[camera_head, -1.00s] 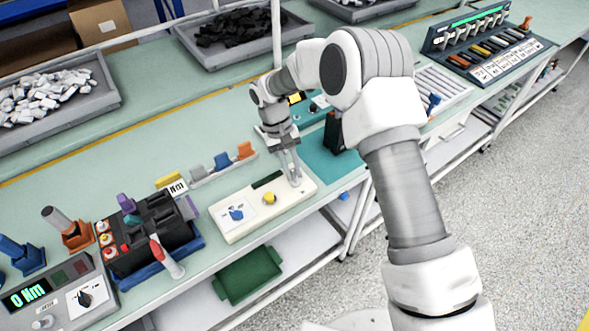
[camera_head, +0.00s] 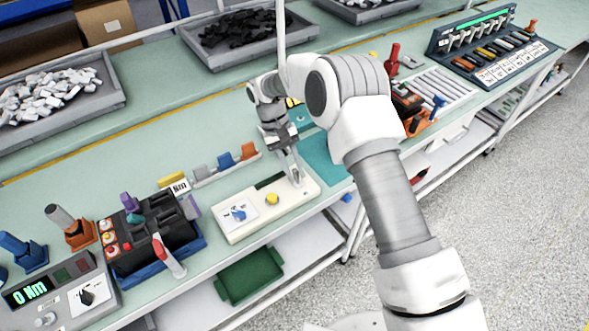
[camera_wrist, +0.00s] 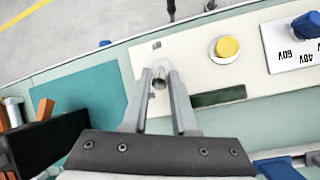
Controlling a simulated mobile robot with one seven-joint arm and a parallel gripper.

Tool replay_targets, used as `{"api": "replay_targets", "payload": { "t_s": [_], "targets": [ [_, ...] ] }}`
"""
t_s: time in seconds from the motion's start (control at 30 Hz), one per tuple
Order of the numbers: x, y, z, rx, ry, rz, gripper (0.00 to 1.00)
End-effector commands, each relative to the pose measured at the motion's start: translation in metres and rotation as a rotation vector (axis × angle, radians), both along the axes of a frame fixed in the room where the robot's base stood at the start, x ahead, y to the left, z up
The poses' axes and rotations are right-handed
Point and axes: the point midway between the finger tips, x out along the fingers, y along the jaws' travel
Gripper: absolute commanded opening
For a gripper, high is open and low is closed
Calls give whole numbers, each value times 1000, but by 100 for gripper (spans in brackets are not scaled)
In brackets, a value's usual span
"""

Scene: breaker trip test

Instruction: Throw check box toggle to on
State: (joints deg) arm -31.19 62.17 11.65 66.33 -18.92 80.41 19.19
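The check box (camera_head: 290,201) is a long cream box near the front edge of the bench. It has a blue knob (camera_head: 238,214), a yellow button (camera_head: 272,199) and a dark display strip (camera_head: 270,180). My gripper (camera_head: 297,181) points down over its right end. In the wrist view, a small metal toggle (camera_wrist: 159,82) stands between the fingertips of my gripper (camera_wrist: 160,76). The fingers are apart, one on each side of it; I cannot tell whether either touches it. The toggle is hidden in the head view, and its on or off position is unclear.
A teal mat (camera_head: 325,160) lies right of the box. A black unit in a blue tray (camera_head: 152,232) and a meter showing 0 Nm (camera_head: 60,292) stand to its left. A rail with coloured clips (camera_head: 225,165) lies behind it.

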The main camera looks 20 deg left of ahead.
Motion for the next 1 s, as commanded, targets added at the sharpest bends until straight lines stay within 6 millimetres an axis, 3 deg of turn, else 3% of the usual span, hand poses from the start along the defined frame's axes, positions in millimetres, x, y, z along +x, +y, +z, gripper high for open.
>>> {"api": "replay_targets", "payload": {
  "t_s": [0.03,0.1,0.47,1.0],
  "targets": [
    [0,0,0,0,0,0,37],
    [0,0,0,0,0,0,49],
    [2,1,3,-1,-2,0,49],
    [25,38,84,1,-3,0,49]
  ]
}}
